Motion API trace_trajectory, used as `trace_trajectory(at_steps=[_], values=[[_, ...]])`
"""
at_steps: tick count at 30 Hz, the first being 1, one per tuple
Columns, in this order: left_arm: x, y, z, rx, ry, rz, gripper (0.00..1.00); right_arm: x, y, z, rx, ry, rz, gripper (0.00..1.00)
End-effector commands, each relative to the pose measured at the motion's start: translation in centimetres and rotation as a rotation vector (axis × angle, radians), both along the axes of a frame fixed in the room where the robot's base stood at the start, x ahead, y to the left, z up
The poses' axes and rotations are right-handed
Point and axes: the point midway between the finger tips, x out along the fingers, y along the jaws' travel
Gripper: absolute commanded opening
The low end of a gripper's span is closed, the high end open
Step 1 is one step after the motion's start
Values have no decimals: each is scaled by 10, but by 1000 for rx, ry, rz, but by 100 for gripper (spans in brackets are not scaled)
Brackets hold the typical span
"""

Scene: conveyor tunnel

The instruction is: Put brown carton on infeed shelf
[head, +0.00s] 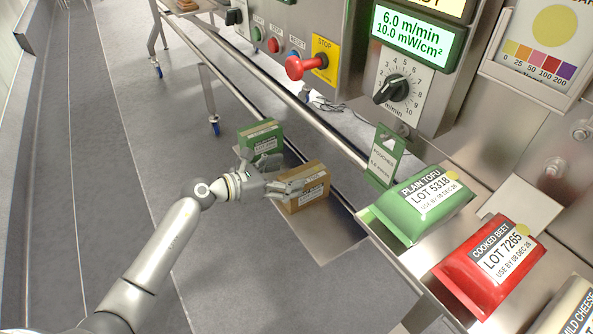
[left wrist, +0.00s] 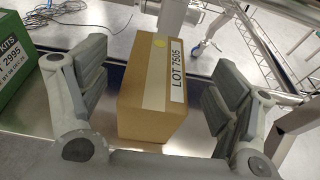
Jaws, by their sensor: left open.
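The brown carton (head: 308,196) stands on a low steel plate (head: 330,228) at the centre of the head view. It has a white label, and in the left wrist view the carton (left wrist: 150,105) reads LOT 7505. My left gripper (head: 281,174) is open at the carton's near left side. In the left wrist view its fingers (left wrist: 155,95) stand on either side of the carton, with a clear gap on the right. No label in view names the infeed shelf. My right gripper is not in view.
A green carton (head: 262,138) stands just behind the brown one. A steel rail (head: 300,108) runs above and beyond both. A steel ledge at right holds a green tofu pouch (head: 425,203) and a red beet pouch (head: 490,266). A red stop button (head: 305,66) juts from the machine.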

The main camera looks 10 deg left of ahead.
Motion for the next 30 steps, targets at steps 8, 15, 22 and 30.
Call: trace_trajectory(at_steps=[8,15,22,30], values=[[-41,41,16,2,2,0,84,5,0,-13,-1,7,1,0],[-55,56,21,1,1,0,84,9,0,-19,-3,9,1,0],[-57,53,27,-43,-1,17,84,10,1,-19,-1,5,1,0],[-56,47,75,-532,26,239,84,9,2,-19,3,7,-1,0]])
